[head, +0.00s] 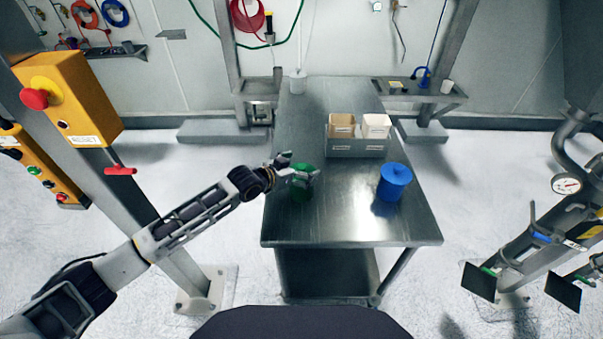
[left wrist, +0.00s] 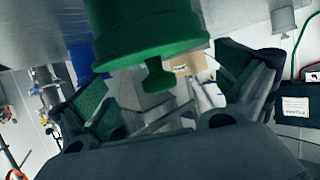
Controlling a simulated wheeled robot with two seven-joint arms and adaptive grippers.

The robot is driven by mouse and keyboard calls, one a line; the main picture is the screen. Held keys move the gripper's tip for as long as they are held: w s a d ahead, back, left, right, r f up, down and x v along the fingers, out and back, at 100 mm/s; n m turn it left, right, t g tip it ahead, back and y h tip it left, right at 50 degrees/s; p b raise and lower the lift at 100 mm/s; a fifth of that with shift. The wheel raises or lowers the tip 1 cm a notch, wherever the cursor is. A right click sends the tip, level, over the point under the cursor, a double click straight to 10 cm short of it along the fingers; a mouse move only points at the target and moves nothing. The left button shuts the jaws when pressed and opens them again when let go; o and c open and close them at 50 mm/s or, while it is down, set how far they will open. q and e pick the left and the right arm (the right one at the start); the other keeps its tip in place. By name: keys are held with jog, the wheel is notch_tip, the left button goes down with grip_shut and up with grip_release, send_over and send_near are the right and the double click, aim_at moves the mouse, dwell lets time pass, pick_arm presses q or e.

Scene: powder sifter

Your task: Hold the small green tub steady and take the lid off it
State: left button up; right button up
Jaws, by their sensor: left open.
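The small green tub (head: 299,192) stands on the steel table near its left edge, partly hidden by my left gripper (head: 297,172). In the left wrist view the tub (left wrist: 140,15) hangs in from the top of the picture, upside down there, with its green lid (left wrist: 150,45) on and the lid's knob (left wrist: 158,76) pointing down the picture. My left gripper (left wrist: 160,88) is open there, with one green-padded finger on each side of the knob. I cannot tell whether a finger touches it. My right gripper is not in view.
A pale container (head: 298,82) stands at the far end. The table's front middle is clear.

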aim_at(302, 166)
pick_arm(q)
jog(key=shift+c, duration=0.4)
jog(key=c, duration=0.7)
jog(key=shift+r+b, duration=0.6)
jog(key=shift+r, duration=4.4)
